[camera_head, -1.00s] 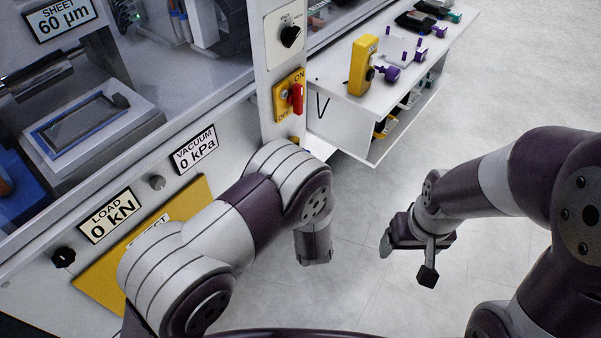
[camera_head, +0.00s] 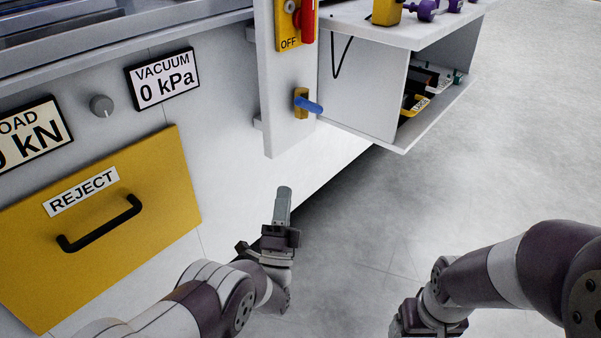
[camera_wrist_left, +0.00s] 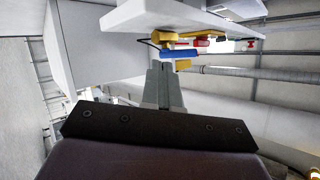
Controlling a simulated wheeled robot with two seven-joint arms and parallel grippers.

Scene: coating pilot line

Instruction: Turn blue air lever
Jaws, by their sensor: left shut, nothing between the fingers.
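The blue air lever (camera_head: 309,105) sticks out to the right from a small yellow valve body (camera_head: 300,99) low on the white panel post, below the ON/OFF switch. In the left wrist view the blue lever (camera_wrist_left: 181,53) shows beyond the fingertips, with yellow parts around it. My left gripper (camera_head: 284,190) is shut and empty, pointing up, below and a little left of the lever, apart from it. Its closed fingers also show in the left wrist view (camera_wrist_left: 160,68). My right gripper (camera_head: 428,325) is at the bottom edge, partly cut off; its fingers are not clear.
A red switch handle (camera_head: 308,20) on a yellow plate is above the lever. A yellow REJECT drawer (camera_head: 150,180) with a black handle (camera_head: 100,224) is at left. A white shelf unit (camera_head: 372,85) stands right of the post. The floor at right is clear.

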